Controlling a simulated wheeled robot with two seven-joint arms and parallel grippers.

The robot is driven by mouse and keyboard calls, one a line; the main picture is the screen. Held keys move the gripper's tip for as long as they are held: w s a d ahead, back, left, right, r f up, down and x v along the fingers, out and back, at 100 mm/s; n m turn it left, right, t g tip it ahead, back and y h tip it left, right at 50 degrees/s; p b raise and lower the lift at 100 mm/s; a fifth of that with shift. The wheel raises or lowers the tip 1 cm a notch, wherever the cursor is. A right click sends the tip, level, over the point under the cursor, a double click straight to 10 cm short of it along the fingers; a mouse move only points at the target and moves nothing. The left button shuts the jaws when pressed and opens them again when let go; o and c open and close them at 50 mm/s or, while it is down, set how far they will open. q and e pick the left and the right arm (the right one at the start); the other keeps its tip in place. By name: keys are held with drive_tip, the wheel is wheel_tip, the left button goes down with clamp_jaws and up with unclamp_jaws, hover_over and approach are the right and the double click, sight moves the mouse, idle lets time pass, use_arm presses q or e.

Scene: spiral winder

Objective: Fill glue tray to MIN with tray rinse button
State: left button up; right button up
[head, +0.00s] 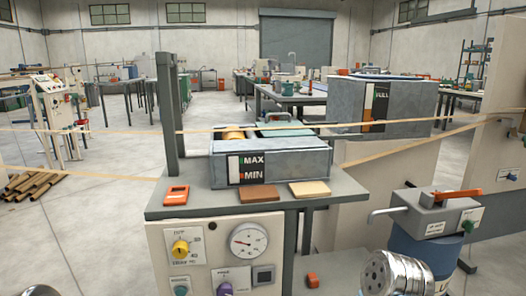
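The glue tray (315,160) is a grey open box on the machine table, with a yellowish roller inside. Its front plate (254,168) reads MAX beside a green mark and MIN beside an orange mark. A pale upright level strip (234,169) stands left of the marks; I cannot make out a liquid level in it. A teal button (181,291) sits low on the panel below, partly cut by the frame edge. Its label is too small to read, so I cannot tell which control is the tray rinse button. Neither gripper's fingers show.
The panel (215,232) also has a yellow knob (180,249), a round gauge (249,240) and a purple knob (224,289). An orange device (176,195) and two small blocks lie before the tray. Tan strips cross above the table. A lidded blue container (425,250) stands right.

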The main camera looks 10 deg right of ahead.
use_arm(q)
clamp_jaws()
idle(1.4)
